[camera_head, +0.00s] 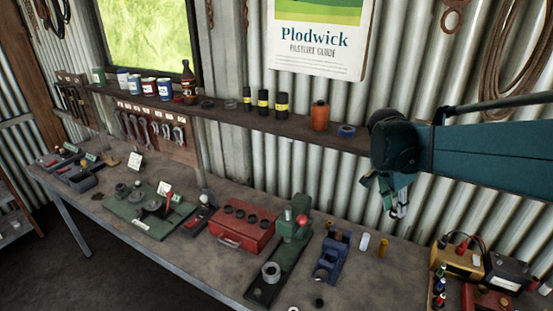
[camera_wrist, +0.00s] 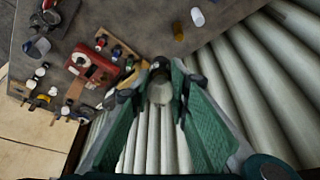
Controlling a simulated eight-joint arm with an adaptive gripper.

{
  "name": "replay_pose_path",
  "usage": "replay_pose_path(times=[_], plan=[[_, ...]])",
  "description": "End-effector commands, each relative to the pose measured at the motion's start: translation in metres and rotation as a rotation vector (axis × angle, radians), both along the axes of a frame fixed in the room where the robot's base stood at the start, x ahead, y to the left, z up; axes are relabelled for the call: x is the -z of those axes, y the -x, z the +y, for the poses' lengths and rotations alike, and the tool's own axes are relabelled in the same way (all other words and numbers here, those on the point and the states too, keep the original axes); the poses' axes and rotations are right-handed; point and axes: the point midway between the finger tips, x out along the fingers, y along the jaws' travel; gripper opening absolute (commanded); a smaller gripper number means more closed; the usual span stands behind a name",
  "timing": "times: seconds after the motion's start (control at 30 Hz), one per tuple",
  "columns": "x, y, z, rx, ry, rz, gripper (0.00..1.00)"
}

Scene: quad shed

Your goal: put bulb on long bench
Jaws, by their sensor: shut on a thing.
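My gripper (camera_head: 397,200) hangs at the right, above the back of the long bench and near the corrugated wall. In the wrist view, the fingers of my gripper (camera_wrist: 160,85) are shut on a small pale, glassy thing (camera_wrist: 160,93), which looks like the bulb. Its far side and exact shape are hard to make out. The bulb (camera_head: 402,211) shows only as a small bright bit at the fingertips in the head view. The long bench (camera_head: 370,290) is grey and runs along the wall. It also shows in the wrist view (camera_wrist: 140,22), beyond the fingertips.
A white cylinder (camera_head: 364,242) and a yellow one (camera_head: 383,248) stand on the bench below my gripper. A green press (camera_head: 292,225), blue vise (camera_head: 331,262) and red box (camera_head: 243,226) stand left; yellow meter (camera_head: 457,262) right. A shelf (camera_head: 225,115) with cans runs above.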

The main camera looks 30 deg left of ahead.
Motion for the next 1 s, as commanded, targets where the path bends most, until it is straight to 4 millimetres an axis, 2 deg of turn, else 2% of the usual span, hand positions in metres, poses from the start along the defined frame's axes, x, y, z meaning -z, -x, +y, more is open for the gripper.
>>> replay_pose_path(times=[0.03, 0.1, 0.57, 1.0], plan=[[0.0, 0.0, 0.017, -0.025, 0.0, 0.0, 0.07], [-0.001, 0.0, 0.037, -0.057, -0.001, 0.001, 0.07], [-0.003, 0.016, 0.175, -0.276, 0.0, 0.002, 0.07], [-0.003, 0.057, 0.307, -0.484, 0.001, 0.003, 0.07]])
